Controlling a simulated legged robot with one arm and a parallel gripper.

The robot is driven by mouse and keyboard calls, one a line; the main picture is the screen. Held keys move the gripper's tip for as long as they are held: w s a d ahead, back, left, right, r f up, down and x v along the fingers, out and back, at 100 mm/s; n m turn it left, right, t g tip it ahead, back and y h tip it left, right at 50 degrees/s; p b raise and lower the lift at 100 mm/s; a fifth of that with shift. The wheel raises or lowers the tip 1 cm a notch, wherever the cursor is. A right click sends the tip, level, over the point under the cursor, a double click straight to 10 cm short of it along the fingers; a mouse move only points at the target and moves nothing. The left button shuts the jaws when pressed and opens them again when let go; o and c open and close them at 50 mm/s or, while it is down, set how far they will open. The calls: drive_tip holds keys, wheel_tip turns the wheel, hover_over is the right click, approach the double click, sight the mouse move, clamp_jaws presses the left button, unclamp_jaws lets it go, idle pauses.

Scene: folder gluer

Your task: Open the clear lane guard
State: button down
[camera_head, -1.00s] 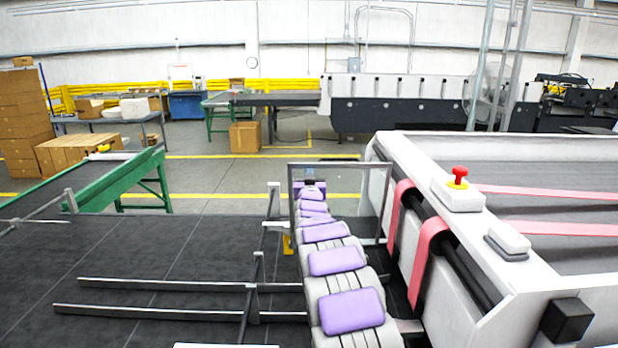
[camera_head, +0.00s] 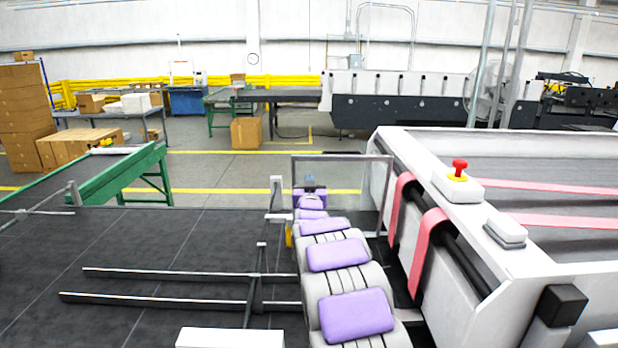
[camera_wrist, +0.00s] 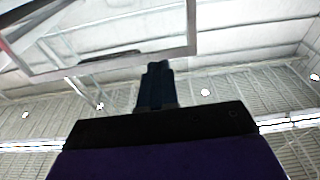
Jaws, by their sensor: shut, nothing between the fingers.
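The clear lane guard (camera_head: 352,182) is a see-through panel in a grey metal frame, standing upright beside the left side of the white machine. Its frame also crosses the top of the wrist view (camera_wrist: 115,62). My gripper (camera_head: 309,182) is at the far end of my purple and grey arm, in line with the left part of the panel in the head view. In the wrist view my gripper (camera_wrist: 156,85) shows dark fingers close together, shut and empty, pointing up just below a frame bar. I cannot tell whether they touch. My arm covers part of the frame's lower edge.
The white machine (camera_head: 455,225) with pink belts (camera_head: 428,250) and a red button (camera_head: 459,167) stands close on the right. Metal rails (camera_head: 180,285) lie left of my arm. A green-framed conveyor (camera_head: 115,178) is at the left. Floor beyond the guard is open.

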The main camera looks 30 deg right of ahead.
drive_tip(key=s+a+f+n+g+y, duration=0.1)
drive_tip(key=s+a+f+g+y, duration=0.25)
drive_tip(key=s+a, duration=0.55)
drive_tip(key=s+a+f+n+g+y, duration=0.2)
drive_tip(key=s+a+f+g+y, duration=0.15)
drive_tip(key=s+a, duration=0.55)
drive_tip(key=s+a+f+n+g+y, duration=0.1)
drive_tip(key=s+a+f+g+y, duration=0.2)
drive_tip(key=s+a, duration=0.6)
drive_tip(key=s+a+f+g, duration=0.2)
drive_tip(key=s+g, duration=0.1)
drive_tip(key=s, duration=0.7)
drive_tip(key=s+a+f+n+g+b, duration=0.1)
drive_tip(key=s+a+f+g, duration=0.1)
drive_tip(key=s, duration=0.9)
drive_tip(key=s+a+f+n+g+b, duration=0.1)
drive_tip(key=s+a+f+g, duration=0.1)
drive_tip(key=s, duration=0.8)
drive_tip(key=shift+s+a+f+g, duration=0.3)
drive_tip(key=shift+s+a+g, duration=0.15)
drive_tip(key=shift+g, duration=0.45)
